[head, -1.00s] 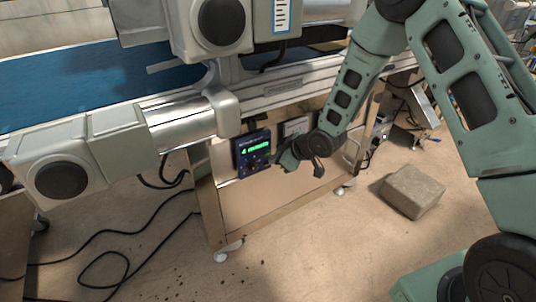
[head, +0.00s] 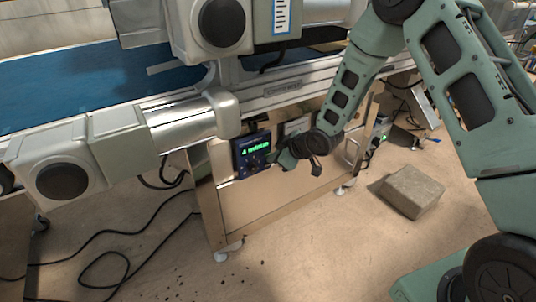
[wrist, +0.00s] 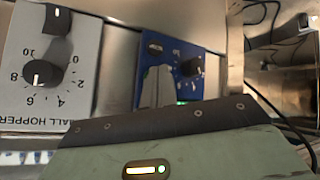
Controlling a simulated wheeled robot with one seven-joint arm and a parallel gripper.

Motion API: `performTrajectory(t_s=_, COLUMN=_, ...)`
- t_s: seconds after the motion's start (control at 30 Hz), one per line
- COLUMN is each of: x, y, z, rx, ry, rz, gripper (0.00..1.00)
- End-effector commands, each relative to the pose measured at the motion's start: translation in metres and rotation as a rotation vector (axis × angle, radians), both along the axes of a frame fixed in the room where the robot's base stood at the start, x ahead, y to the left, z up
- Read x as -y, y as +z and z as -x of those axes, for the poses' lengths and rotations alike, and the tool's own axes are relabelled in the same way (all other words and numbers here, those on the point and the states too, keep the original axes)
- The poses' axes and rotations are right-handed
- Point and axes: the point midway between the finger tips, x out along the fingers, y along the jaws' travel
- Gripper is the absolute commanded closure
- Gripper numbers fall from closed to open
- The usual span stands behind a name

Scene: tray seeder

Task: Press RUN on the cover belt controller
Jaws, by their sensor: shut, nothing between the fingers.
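The cover belt controller (head: 246,165) is a small dark blue box with a lit green display, on the machine's metal side panel in the head view. In the wrist view it shows as a blue panel (wrist: 215,78) with dark knobs and a little green light, turned upside down. My gripper (head: 275,159) is shut and empty, its tips close to the controller's lower right side. In the wrist view the shut fingers (wrist: 155,87) cover part of the blue face. I cannot tell whether they touch it. The RUN button is not readable.
A grey hopper control panel (wrist: 45,70) with dials sits beside the controller. Above are the blue belt (head: 70,80) and a silver roller with its motor housing (head: 110,140). A grey block (head: 412,191) and black cables (head: 105,235) lie on the floor.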

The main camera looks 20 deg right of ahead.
Motion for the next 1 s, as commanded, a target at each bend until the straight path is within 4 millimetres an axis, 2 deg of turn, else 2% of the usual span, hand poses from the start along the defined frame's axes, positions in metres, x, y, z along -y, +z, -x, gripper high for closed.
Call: performTrajectory(t_s=1.0, x=-0.0022, y=-0.0002, z=-0.0073, rx=0.000, ry=0.000, rz=0.000, gripper=1.00)
